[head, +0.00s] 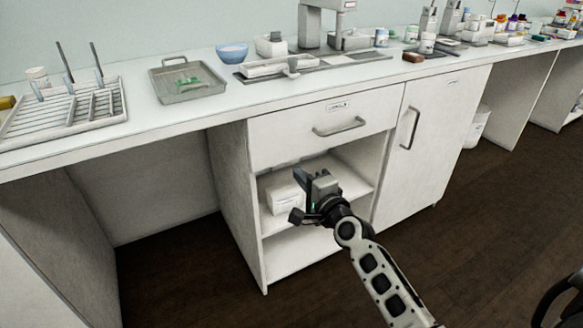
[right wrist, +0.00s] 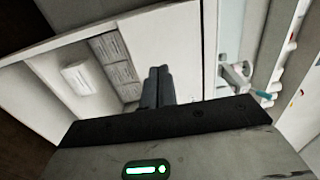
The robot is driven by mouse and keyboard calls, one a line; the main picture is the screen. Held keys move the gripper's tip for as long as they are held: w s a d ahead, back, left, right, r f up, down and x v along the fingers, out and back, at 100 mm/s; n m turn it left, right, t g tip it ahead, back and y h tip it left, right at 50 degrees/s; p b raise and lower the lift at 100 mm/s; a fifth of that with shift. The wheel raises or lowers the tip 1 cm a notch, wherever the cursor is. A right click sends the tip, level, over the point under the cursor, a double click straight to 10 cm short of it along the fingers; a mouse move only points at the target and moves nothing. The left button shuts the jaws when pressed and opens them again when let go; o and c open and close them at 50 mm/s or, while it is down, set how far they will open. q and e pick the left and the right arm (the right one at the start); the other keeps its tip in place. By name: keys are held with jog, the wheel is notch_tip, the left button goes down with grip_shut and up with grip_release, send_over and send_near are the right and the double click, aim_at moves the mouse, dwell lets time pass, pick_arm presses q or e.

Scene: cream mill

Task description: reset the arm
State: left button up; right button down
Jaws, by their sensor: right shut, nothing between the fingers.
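My right gripper (head: 297,195) is in front of the open shelf of the white cabinet (head: 260,205), below the counter. In the right wrist view its two fingers (right wrist: 158,85) are pressed together with nothing between them. My right arm reaches up from the bottom right of the head view. My left gripper is not in view.
White boxes (head: 280,198) sit on the shelf behind the gripper. A closed drawer (head: 290,132) and a closed door (head: 437,130) are beside the shelf. The counter (head: 215,110) holds a metal tray (head: 164,97), a blue bowl (head: 232,54) and a rack (head: 112,105). The floor in front is clear.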

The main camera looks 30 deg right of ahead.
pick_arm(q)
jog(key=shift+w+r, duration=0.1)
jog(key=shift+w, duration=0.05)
pick_arm(e)
jog(key=shift+s, duration=0.15)
